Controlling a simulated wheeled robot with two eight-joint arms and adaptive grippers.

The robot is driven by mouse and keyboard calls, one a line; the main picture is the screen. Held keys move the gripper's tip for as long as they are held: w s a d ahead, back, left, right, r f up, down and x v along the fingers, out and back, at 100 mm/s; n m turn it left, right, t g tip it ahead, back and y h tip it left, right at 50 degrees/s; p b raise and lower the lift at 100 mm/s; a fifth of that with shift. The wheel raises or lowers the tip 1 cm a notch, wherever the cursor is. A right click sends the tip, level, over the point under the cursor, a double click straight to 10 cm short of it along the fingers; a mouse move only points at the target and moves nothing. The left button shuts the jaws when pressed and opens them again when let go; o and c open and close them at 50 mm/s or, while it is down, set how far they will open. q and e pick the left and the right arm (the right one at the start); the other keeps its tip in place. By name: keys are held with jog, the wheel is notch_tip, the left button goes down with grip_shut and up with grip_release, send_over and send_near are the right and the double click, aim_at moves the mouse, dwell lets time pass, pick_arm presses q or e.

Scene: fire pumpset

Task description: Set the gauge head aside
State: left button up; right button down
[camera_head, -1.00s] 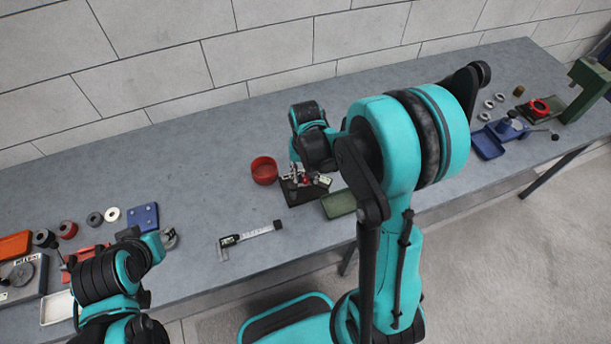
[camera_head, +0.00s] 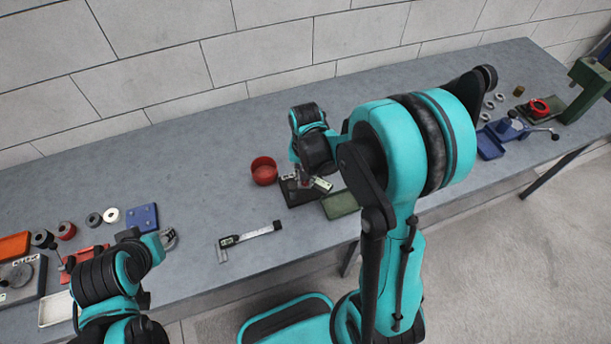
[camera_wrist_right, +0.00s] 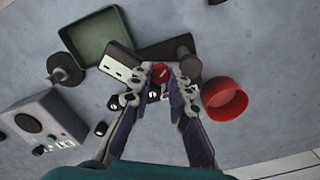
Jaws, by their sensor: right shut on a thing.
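The gauge head, a pale block with dark marks and a red part, shows in the right wrist view (camera_wrist_right: 122,70) and in the head view (camera_head: 322,184). It lies at a black stand (camera_wrist_right: 172,50). My right gripper (camera_wrist_right: 160,76) is shut on it, the fingertips on either side of the red part. In the head view my right gripper (camera_head: 304,180) points down over the stand, mostly hidden by its own wrist. My left gripper (camera_head: 167,239) is at the lower left, far from the gauge head, and its jaws are not clear.
A red bowl (camera_head: 264,170) stands close left of the stand, and a green tray (camera_head: 340,205) close right. A caliper (camera_head: 250,234) lies in front. Rings, a blue plate (camera_head: 142,217) and an orange tray (camera_head: 14,246) crowd the left. The bench middle behind is clear.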

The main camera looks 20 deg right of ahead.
jog(key=shift+s+a+m+b, duration=0.15)
jog(key=shift+s+m, duration=0.1)
jog(key=shift+m, duration=0.6)
jog(key=shift+s+a+m+b, duration=0.1)
jog(key=shift+s+a+m, duration=0.15)
jog(key=shift+m, duration=0.55)
jog(key=shift+s+a+m+b, duration=0.15)
jog(key=shift+s+m, duration=0.15)
jog(key=shift+m, duration=0.55)
jog(key=c, duration=1.4)
grip_release()
notch_tip(320, 180, up, 12)
jog(key=shift+r, duration=0.1)
jog(key=shift+s, duration=0.1)
